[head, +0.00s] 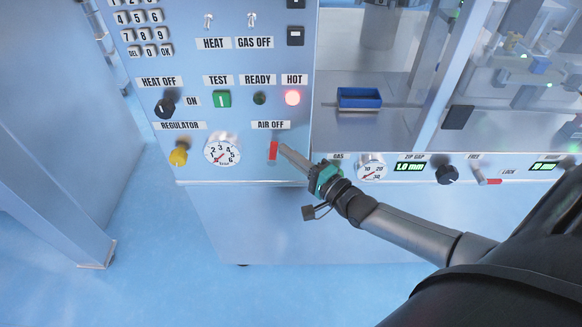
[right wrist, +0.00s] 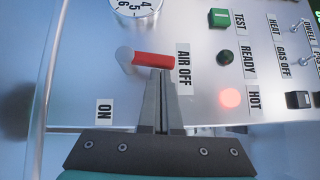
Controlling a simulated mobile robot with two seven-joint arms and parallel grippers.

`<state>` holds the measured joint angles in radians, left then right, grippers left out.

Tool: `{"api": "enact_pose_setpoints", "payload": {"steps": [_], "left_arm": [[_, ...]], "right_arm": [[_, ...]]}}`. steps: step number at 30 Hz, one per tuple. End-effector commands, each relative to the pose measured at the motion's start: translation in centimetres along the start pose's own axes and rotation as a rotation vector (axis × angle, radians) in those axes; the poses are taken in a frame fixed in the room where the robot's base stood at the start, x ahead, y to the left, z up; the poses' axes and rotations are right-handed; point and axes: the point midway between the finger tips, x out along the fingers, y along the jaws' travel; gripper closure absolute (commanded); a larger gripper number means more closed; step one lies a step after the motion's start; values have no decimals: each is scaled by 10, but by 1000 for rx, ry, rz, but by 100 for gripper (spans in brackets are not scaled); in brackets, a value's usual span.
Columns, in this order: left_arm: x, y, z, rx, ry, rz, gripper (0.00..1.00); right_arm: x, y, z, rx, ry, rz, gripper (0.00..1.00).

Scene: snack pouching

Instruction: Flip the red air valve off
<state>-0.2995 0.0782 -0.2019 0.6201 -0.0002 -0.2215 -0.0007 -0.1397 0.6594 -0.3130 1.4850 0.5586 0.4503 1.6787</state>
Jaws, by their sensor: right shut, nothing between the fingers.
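The red air valve lever (head: 273,150) is on the front panel below the "AIR OFF" label (head: 270,124). It points up toward that label, and in the right wrist view the lever (right wrist: 152,60) runs from its grey pivot (right wrist: 125,58) to the label. My right gripper (head: 284,149) is shut and empty, its fingertips at the right side of the lever. In the right wrist view the closed fingers (right wrist: 163,75) end at the lever's edge, touching or nearly so. The "ON" label (right wrist: 103,110) lies off the pivot's side. My left gripper is not in view.
A pressure gauge (head: 221,152) and yellow regulator knob (head: 179,154) sit left of the valve. A green test button (head: 222,99) and lit red HOT lamp (head: 292,98) are above. A second gauge (head: 371,167) is to the right. Open floor lies below the panel.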

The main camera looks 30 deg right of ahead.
Motion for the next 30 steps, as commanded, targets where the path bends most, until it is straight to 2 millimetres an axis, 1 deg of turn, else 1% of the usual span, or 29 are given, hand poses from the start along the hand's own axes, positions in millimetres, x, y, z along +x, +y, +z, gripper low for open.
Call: {"api": "enact_pose_setpoints", "payload": {"steps": [1,9,15,30], "left_arm": [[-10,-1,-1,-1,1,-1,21],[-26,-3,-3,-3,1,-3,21],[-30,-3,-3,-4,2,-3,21],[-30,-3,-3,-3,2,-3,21]], "right_arm": [[1,-6,2,-13,-1,15,100],[4,-6,5,-71,-2,71,100],[4,-5,6,-88,-2,88,100],[4,-4,5,-89,-2,90,100]]}}
